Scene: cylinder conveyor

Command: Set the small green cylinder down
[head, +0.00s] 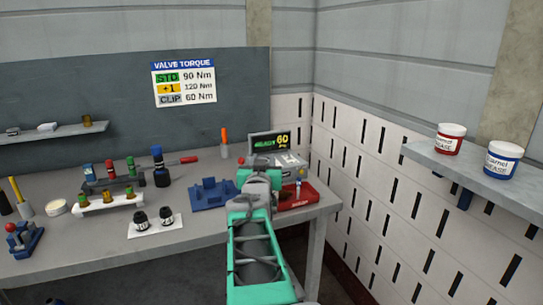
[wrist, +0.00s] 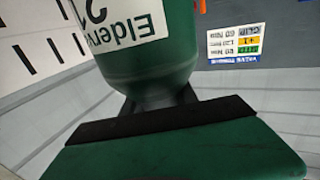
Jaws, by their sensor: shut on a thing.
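The green cylinder (wrist: 150,58) fills the upper middle of the wrist view, large and close. It has a white label with upside-down lettering, and it narrows to a dark neck by my gripper. My gripper (wrist: 165,121) is shut on it at the neck end; its black edge and green body cover the lower part of that view. The cylinder's far end runs out of the frame. In the head view my own arm reaches over the right end of the workbench (head: 110,255) and hides the fingers; I cannot make out the cylinder there.
A display unit (head: 270,142), a red tray (head: 302,198) and a blue fixture (head: 210,193) surround my arm. Racks of small coloured parts (head: 110,202) and a white mat (head: 163,229) lie further left. A wall shelf (head: 450,172) with two tubs stands right.

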